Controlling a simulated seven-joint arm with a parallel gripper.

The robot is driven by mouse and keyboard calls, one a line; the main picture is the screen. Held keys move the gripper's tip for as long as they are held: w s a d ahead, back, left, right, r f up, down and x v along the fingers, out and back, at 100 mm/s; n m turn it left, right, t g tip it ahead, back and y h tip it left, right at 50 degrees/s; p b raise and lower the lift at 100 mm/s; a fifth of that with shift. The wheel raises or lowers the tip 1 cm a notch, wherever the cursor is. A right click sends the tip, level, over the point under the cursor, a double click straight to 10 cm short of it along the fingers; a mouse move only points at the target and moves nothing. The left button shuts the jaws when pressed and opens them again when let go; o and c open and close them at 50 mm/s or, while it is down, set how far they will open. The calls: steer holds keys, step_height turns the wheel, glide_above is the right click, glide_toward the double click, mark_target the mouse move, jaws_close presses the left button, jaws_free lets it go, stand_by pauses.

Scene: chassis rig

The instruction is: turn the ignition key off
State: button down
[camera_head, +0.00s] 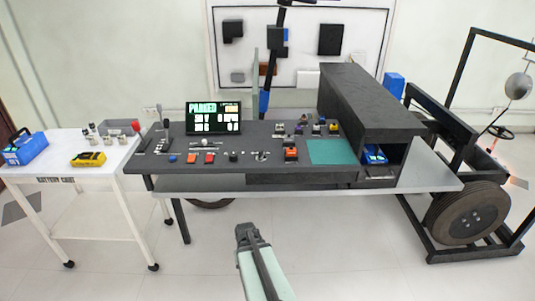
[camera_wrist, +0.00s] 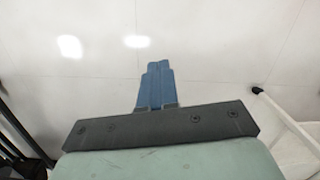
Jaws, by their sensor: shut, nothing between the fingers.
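The dark console (camera_head: 222,168) stands across the middle of the head view. A small round metallic fitting (camera_head: 262,156) sits on its front part; it may be the ignition switch, but the key and its position are too small to tell. My gripper (camera_head: 246,232) is low in front of the console, over open floor and apart from everything. In the wrist view its blue fingers (camera_wrist: 156,86) are together with nothing between them. The ignition key is not visible in the wrist view.
The console carries a lit screen (camera_head: 213,117) reading PARKED, red buttons, levers and a green mat (camera_head: 331,152). A raised dark housing (camera_head: 368,98) stands at its right. A white cart (camera_head: 75,178) stands left, a wheeled chassis frame (camera_head: 465,215) right. The floor in front is clear.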

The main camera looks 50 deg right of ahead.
mark_target(261, 154)
steer(key=w+d+r+m+t+h, duration=0.2)
steer(key=w+d+r+t, duration=0.15)
steer(key=d+r, duration=1.25)
steer(key=w+d+r+m+t+h, duration=0.2)
steer(key=w+d+r+m+t, duration=0.15)
steer(key=d+r, duration=1.2)
steer(key=w+a+r+m, duration=0.1)
steer(key=w+r+m, duration=0.1)
steer(key=w+r, duration=0.3)
steer(key=shift+t, duration=0.4)
steer(key=x, duration=0.9)
steer(key=shift+s+f, duration=0.1)
steer(key=shift+s, duration=0.05)
steer(key=shift+w+a, duration=0.25)
steer(key=shift+w, duration=0.8)
steer(key=shift+w+a, duration=0.3)
steer(key=shift+w, duration=0.55)
